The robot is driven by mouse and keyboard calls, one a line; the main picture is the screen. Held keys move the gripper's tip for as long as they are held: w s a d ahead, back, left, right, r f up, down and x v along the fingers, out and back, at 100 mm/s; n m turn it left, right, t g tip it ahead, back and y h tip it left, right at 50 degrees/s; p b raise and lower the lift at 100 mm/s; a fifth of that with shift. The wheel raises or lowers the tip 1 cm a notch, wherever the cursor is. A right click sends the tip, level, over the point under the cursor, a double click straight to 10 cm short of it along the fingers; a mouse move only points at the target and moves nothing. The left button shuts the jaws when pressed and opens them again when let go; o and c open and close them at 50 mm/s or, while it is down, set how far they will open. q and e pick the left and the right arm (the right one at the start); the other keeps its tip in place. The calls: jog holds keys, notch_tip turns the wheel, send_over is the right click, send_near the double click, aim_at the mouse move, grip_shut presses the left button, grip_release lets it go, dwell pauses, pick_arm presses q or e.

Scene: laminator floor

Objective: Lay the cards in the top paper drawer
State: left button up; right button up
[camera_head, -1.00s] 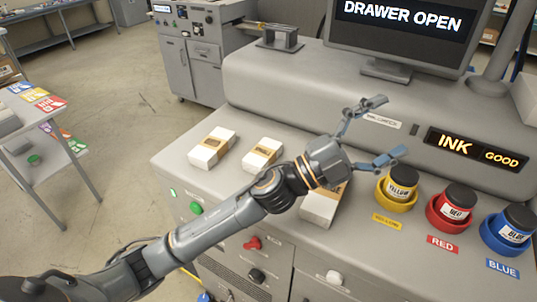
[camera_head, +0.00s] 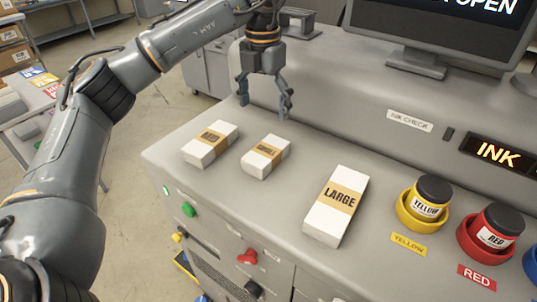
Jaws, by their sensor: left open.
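Three white card stacks with brown paper bands lie on the grey machine top (camera_head: 320,128). The left stack (camera_head: 211,145) has a band too small to read. The middle stack (camera_head: 265,157) is the smallest. The right stack (camera_head: 336,206) is the biggest and its band reads LARGE. My left gripper (camera_head: 264,105) points down with its fingers apart and empty, above and behind the left and middle stacks. My right gripper is not in view. The paper drawer itself cannot be made out. The screen (camera_head: 440,30) is cut off and shows "OPEN".
Yellow (camera_head: 424,203) and red (camera_head: 490,232) ink pots stand in coloured rings at the right, with a blue one at the edge. A side table with coloured cards stands at left.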

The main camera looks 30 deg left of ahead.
aim_at(266, 150)
pick_arm(q)
notch_tip(266, 150, down, 8)
jog(key=shift+r+p, duration=0.1)
jog(key=shift+p, duration=0.9)
jog(key=f+p, duration=0.2)
jog(key=f, duration=0.1)
jog(key=f+p, duration=0.1)
jog(key=shift+w+d+f, duration=0.1)
jog(key=shift+d+f, duration=0.15)
jog(key=shift+f, duration=0.45)
jog(key=shift+c, duration=0.8)
jog(key=c, duration=1.2)
jog(key=shift+c, duration=0.2)
jog(key=shift+r, duration=0.1)
